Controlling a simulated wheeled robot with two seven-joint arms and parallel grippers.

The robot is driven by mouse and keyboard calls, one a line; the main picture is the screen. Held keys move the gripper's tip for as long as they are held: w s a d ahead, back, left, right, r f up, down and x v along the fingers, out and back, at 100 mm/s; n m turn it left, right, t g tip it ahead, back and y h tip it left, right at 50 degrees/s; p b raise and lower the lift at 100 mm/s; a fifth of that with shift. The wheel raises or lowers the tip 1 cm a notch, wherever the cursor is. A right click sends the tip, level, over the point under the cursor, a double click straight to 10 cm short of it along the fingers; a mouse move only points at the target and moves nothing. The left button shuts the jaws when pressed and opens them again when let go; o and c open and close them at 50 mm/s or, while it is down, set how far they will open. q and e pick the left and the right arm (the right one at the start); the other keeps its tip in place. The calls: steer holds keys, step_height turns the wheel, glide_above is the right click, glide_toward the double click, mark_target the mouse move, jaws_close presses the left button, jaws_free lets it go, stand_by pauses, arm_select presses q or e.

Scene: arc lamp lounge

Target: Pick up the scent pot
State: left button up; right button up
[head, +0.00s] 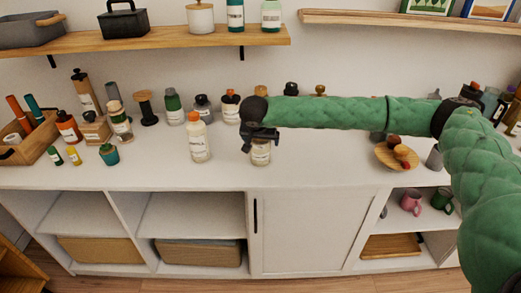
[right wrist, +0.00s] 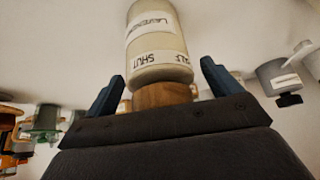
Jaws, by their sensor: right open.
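The scent pot appears to be a pale, cream jar (head: 261,154) with a white label, standing upright on the white counter below my right gripper (head: 260,137). In the right wrist view the pot (right wrist: 158,48) shows a label that seems to read "LAVENDER", a second strip with "SHUT", and a wooden lid (right wrist: 163,95) towards the palm. My right gripper (right wrist: 160,82) is open, with one blue finger on each side of the lid. A gap shows on both sides. In the head view the gripper hides the pot's top. My left gripper is not in view.
A white bottle with an orange cap (head: 198,138) stands left of the pot. Several jars line the counter behind. A wooden bowl (head: 385,157) is to the right. A wooden shelf (head: 150,43) hangs above. The counter front (head: 310,178) is clear.

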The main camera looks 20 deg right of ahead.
steer(key=c, duration=1.3)
steer(key=shift+c, duration=0.2)
